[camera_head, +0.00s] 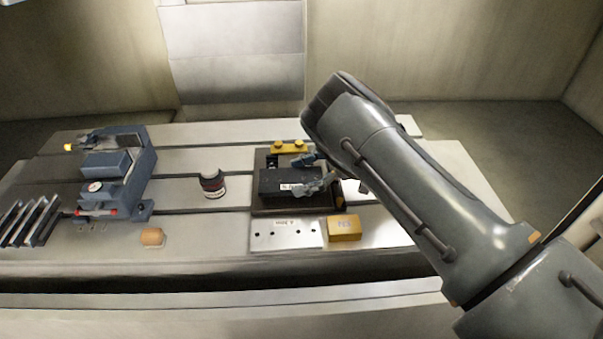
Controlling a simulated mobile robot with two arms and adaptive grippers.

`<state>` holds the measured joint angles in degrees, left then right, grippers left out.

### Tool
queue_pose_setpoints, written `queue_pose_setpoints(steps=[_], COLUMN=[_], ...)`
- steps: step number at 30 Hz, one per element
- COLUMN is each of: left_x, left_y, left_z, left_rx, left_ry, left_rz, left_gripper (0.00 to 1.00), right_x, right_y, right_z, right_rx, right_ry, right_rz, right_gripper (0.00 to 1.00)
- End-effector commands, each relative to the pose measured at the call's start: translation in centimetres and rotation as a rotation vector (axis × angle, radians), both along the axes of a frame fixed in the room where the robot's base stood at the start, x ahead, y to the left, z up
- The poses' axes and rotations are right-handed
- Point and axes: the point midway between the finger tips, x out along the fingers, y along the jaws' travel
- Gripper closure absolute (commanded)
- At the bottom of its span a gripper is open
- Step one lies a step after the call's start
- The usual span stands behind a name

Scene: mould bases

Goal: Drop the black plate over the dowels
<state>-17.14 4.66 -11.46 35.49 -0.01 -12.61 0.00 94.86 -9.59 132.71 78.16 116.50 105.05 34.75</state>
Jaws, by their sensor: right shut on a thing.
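My right gripper (308,174) comes in from the right and is shut on the black plate (278,181), a dark block with a small white label on its front side. The plate is over a dark mould base (260,209) on the slotted table. I cannot tell whether the plate rests on the base or hangs just above it. The dowels cannot be made out; the plate, gripper and arm cover much of the base. My left gripper is not in view.
A pale plate with holes (287,242) and a yellow box (344,228) lie in front of the base. A yellow part (289,147) is behind it. Left are a dark can (212,184), an orange piece (152,237), a blue-grey vise (113,166) and several metal bars (28,222).

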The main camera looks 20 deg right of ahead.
Motion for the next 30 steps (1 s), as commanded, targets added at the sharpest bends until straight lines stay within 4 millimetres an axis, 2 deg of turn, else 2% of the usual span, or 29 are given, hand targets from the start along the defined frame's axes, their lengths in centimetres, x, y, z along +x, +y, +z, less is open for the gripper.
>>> queue_pose_setpoints(steps=[23,30], left_x=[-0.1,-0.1], left_y=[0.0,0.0], left_z=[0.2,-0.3], left_rx=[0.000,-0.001], left_ry=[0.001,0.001], left_rz=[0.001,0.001], left_gripper=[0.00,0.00], right_x=[0.0,0.0], right_y=[0.1,0.1], right_z=[0.0,-0.8], right_rx=[0.001,0.001], right_ry=[-0.003,-0.002], right_rz=[0.000,0.001], right_gripper=[0.84,0.84])
